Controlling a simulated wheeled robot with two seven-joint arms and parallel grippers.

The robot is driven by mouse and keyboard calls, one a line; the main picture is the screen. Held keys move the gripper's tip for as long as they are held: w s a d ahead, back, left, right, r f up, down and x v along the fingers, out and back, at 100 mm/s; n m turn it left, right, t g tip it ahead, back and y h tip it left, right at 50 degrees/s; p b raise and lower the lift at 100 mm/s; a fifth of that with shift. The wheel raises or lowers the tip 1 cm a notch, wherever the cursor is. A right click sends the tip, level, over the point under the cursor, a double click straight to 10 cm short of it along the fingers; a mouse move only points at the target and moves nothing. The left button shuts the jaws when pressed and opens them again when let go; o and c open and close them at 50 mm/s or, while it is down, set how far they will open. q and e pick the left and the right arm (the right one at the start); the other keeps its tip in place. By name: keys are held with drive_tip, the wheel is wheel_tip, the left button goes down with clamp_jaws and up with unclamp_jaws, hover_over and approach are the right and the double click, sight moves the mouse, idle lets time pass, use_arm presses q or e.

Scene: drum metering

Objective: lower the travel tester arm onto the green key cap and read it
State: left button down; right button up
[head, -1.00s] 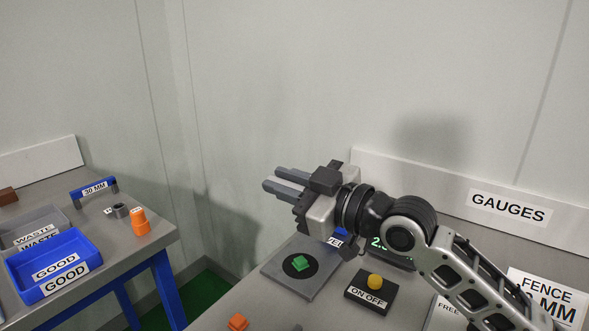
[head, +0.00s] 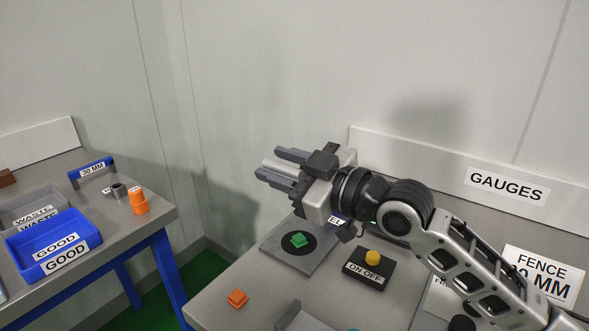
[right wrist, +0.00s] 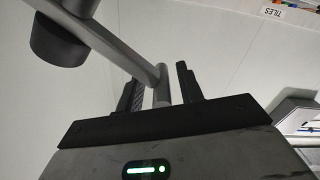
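The green key cap (head: 298,240) sits on a black disc on the tester's grey base plate (head: 285,258). A label behind it is partly covered by my right gripper. My right gripper (head: 273,166) is above and behind the cap, fingers pointing left. In the right wrist view a grey bar (right wrist: 162,88) stands between its two fingers (right wrist: 160,82), with narrow gaps beside it, so the gripper looks open around it. The bar meets a slanting grey arm (right wrist: 108,42) with a black cylinder (right wrist: 58,42). The display is hidden. My left gripper is out of view.
An ON OFF box (head: 369,268) with a yellow button stands right of the plate. An orange cap (head: 238,299) lies in front. The GAUGES board (head: 430,175) is behind. A left table holds a blue GOOD tray (head: 85,232) and an orange piece (head: 138,202).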

drive_tip(key=b+v, duration=0.2)
drive_tip(key=v, duration=1)
